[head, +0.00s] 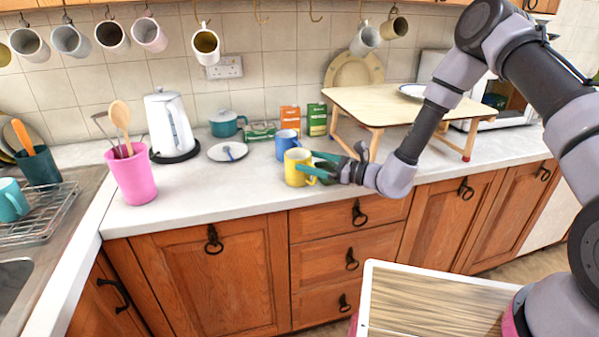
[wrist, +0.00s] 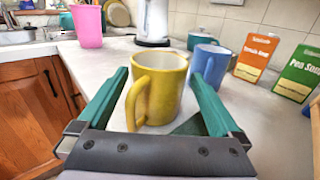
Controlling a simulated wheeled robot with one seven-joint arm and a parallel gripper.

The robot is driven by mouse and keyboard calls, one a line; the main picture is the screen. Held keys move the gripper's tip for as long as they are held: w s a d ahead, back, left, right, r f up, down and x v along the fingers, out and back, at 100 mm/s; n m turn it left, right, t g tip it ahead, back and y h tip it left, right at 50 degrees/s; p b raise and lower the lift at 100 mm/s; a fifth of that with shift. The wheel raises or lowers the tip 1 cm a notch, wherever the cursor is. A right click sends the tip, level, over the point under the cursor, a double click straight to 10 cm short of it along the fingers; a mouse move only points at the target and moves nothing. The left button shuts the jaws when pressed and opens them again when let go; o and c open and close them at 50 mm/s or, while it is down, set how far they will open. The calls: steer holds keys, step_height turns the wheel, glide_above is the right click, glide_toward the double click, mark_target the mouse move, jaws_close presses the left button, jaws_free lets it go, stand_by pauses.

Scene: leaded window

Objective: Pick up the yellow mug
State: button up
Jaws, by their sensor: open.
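The yellow mug (head: 296,167) stands upright on the white counter near its front edge. In the wrist view the yellow mug (wrist: 158,88) is just ahead, with its handle turned toward me and to the left. My gripper (head: 316,167) reaches in from the right at mug height. Its green fingers are open, one on each side of the mug in the wrist view (wrist: 157,95). I cannot tell whether either finger touches the mug.
A blue mug (head: 287,144) stands close behind the yellow one. A pink utensil pot (head: 133,175), white kettle (head: 169,124) and plate (head: 228,151) stand to the left. Soup cartons (wrist: 256,57) are behind right. A small wooden table (head: 400,104) stands on the counter's right.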

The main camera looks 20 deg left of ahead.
steer(key=a, duration=0.3)
steer(key=shift+w+a+r, duration=0.15)
steer(key=shift+w+a, duration=0.15)
steer(key=shift+a, duration=0.1)
steer(key=c, duration=1.4)
